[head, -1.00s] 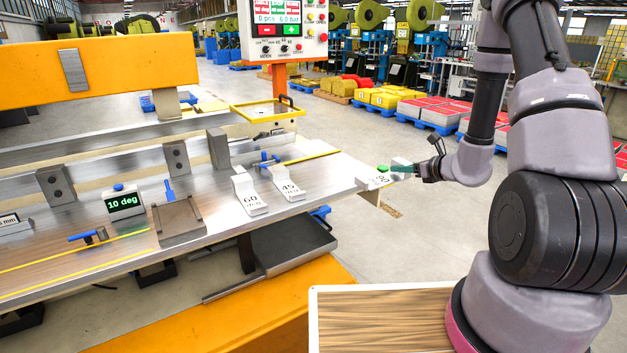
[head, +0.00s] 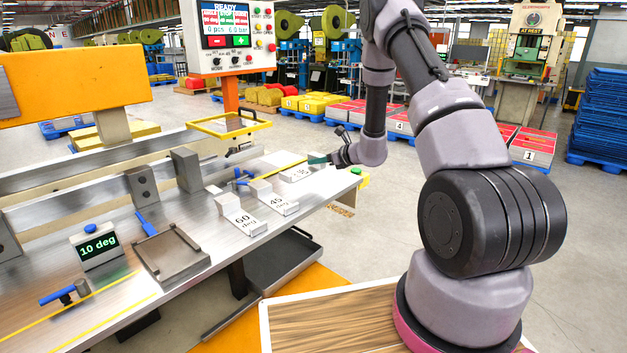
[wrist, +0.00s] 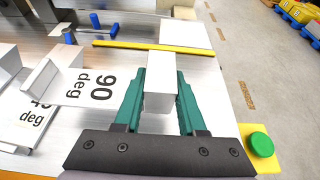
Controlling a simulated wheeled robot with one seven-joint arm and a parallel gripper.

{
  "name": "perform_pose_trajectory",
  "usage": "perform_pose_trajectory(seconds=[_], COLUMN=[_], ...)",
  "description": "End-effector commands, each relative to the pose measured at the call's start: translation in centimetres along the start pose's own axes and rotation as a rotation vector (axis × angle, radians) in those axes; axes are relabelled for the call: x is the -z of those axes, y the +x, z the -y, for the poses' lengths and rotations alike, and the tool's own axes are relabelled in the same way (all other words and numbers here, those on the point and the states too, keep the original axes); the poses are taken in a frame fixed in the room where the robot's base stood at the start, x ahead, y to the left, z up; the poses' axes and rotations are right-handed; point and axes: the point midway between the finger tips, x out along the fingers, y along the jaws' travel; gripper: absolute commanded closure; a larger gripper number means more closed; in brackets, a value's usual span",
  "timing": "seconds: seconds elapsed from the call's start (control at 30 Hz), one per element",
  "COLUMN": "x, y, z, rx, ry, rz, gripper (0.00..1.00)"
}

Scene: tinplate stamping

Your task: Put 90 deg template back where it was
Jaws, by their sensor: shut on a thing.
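The 90 deg template (head: 296,173) is a white piece with a flat labelled plate and a raised block. It is at the right end of the metal table, to the right of the 45 deg template (head: 277,203) and the 60 deg template (head: 243,222). In the wrist view its label (wrist: 98,90) faces left of my fingers. My gripper (head: 318,160) is shut on its raised block, with a teal finger on each side in the wrist view (wrist: 163,80). Whether its underside touches the table is hidden.
A yellow strip (wrist: 150,48) lies beyond the block. A green button on a yellow box (wrist: 260,146) sits at the table's right edge. A display reading 10 deg (head: 97,246) is further left.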

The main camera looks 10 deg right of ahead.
Motion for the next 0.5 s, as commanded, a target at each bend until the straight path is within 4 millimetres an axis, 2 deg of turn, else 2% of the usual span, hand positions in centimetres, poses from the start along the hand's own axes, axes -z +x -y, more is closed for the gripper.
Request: perform_pose_trajectory(seconds=[0.03,0.27,0.5], x=[0.8,2.5,5.2], y=[0.3,1.0,2.1], z=[0.0,0.1,0.0], rx=[0.001,0.002,0.001], ry=[0.004,0.002,0.000], rz=[0.000,0.002,0.002], gripper=[1.00,1.00,1.00])
